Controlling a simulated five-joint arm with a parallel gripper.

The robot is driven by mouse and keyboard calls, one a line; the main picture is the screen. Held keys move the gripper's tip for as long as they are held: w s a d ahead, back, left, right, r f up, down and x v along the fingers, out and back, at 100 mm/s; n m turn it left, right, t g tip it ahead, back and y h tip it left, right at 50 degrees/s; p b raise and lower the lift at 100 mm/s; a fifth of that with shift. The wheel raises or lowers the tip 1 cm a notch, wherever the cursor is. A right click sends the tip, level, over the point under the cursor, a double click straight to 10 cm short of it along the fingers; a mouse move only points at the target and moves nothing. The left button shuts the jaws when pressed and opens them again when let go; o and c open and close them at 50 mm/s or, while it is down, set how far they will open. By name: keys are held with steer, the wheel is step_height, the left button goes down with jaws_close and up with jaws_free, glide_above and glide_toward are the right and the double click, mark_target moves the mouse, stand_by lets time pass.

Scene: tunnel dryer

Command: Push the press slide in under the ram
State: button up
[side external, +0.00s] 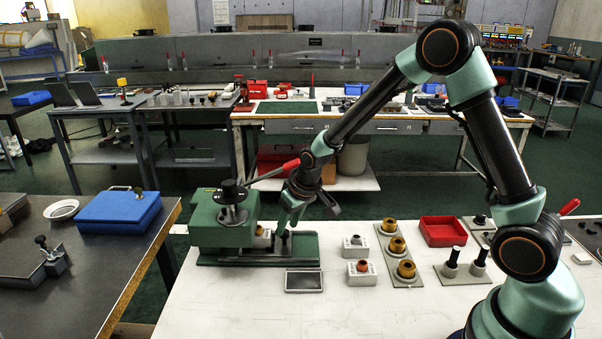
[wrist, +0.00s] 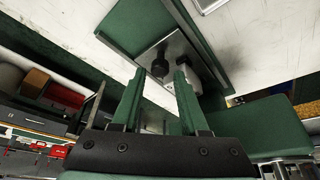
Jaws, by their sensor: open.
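The green press (side external: 215,228) stands at the left of the white table in the side view, with its black ram head (side external: 232,192) on top. Its green base reaches out to the right. The press slide (wrist: 174,47) shows in the wrist view as a bright metal plate on that base, with a dark upright knob (wrist: 160,66). A pale block sits beside the knob. My gripper (side external: 283,230) is over the base, right of the press body. In the wrist view its two green fingers (wrist: 161,76) are apart, with the knob seen between their tips. I cannot tell whether they touch it.
A red-handled lever (side external: 285,169) rises from the press beside my arm. A grey tray (side external: 304,281) lies in front of the base. White blocks (side external: 362,272), a plate with several brass rings (side external: 397,244) and a red bin (side external: 443,232) stand to the right.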

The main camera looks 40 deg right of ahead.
steer(key=shift+x, duration=1.05)
jaws_close()
steer(key=shift+w+a, duration=0.1)
stand_by(0.7)
